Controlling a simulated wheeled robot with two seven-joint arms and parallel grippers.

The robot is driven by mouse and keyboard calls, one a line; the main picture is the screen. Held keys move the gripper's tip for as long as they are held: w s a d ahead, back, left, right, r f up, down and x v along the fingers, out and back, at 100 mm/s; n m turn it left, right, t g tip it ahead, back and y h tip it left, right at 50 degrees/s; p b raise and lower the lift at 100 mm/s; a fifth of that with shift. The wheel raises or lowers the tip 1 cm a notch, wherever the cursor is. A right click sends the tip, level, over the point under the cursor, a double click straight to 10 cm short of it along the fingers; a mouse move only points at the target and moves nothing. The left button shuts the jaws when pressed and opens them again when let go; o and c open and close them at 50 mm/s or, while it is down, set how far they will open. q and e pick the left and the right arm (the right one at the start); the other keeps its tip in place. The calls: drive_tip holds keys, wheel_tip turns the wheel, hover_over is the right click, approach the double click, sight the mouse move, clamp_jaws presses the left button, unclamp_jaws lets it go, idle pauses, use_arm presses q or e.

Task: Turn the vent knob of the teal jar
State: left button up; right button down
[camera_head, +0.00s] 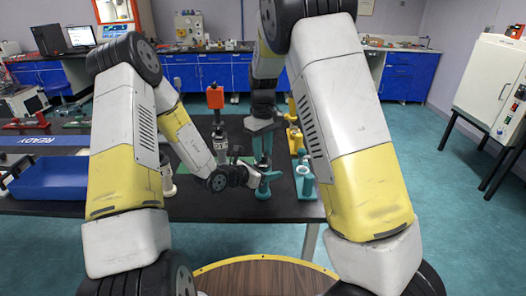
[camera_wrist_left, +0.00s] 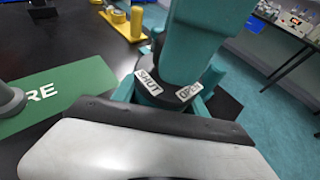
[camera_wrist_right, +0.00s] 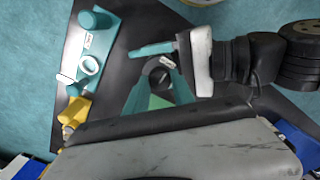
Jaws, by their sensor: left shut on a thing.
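The teal jar (camera_head: 264,190) stands on the dark table near its front edge. Its dark collar carries SHUT and OPEN labels in the left wrist view (camera_wrist_left: 165,90).
A teal stand (camera_head: 305,180) with a white ring is right of the jar, with a yellow stand (camera_head: 295,138) behind it. A blue tray (camera_head: 50,182) lies at left. A green mat (camera_wrist_left: 60,95) and an orange-topped device (camera_head: 215,97) are nearby.

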drive_tip(key=shift+m, duration=0.3)
drive_tip(key=m, duration=0.8)
drive_tip(key=shift+m, duration=0.3)
drive_tip(key=m, duration=0.8)
drive_tip(key=shift+m, duration=0.5)
drive_tip(key=c, duration=1.1)
unclamp_jaws()
drive_tip(key=shift+o, duration=0.2)
drive_tip(key=shift+r, duration=0.15)
